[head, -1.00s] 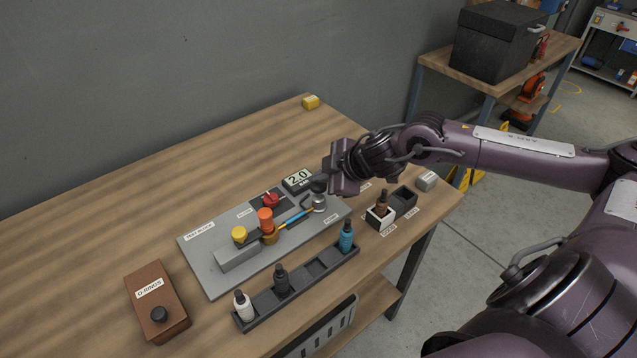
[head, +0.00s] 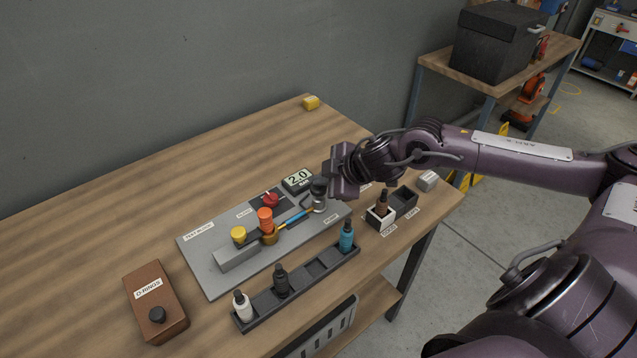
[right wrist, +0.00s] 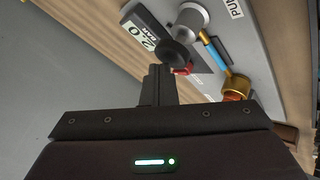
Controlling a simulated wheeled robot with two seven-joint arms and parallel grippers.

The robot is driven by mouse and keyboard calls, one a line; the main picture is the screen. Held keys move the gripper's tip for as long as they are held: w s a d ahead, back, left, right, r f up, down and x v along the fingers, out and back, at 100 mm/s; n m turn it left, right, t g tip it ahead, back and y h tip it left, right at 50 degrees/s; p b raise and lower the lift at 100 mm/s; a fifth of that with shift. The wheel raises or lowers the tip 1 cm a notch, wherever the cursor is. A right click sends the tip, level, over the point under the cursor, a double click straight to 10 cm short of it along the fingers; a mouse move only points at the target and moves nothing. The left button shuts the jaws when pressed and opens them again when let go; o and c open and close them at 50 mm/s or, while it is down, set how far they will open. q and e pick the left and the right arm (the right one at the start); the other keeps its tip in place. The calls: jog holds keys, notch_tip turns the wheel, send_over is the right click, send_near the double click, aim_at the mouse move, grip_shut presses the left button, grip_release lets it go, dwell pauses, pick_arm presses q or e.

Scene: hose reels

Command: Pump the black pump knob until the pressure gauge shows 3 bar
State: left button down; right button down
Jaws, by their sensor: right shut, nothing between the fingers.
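The black pump knob (head: 319,185) stands upright on its silver pump body (head: 319,204) at the right end of the grey test block plate (head: 212,280). The pressure gauge (head: 297,180) behind it reads 2.0. My right gripper (head: 329,179) is beside the knob, on its right in the head view. In the right wrist view, its fingers (right wrist: 157,78) are shut and empty, pointing toward the black knob (right wrist: 175,53). I cannot tell whether they touch it. My left gripper is not in view.
A red knob (head: 270,199), an orange cap (head: 265,217) and a yellow cap (head: 239,234) sit on the plate. A rack (head: 316,268) with bottles stands in front. A two-bin tray (head: 405,202) is at right, a brown O-rings box (head: 163,308) at left. The back left table is clear.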

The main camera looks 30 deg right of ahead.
aim_at(323, 189)
jog(key=shift+s+f, duration=0.1)
jog(key=shift+f, duration=0.6)
jog(key=shift+r, duration=0.15)
dwell(0.4)
jog(key=shift+r+p, duration=1.65)
jog(key=shift+p, duration=0.05)
notch_tip(323, 189, up, 5)
jog(key=p, duration=0.5)
dwell(1.0)
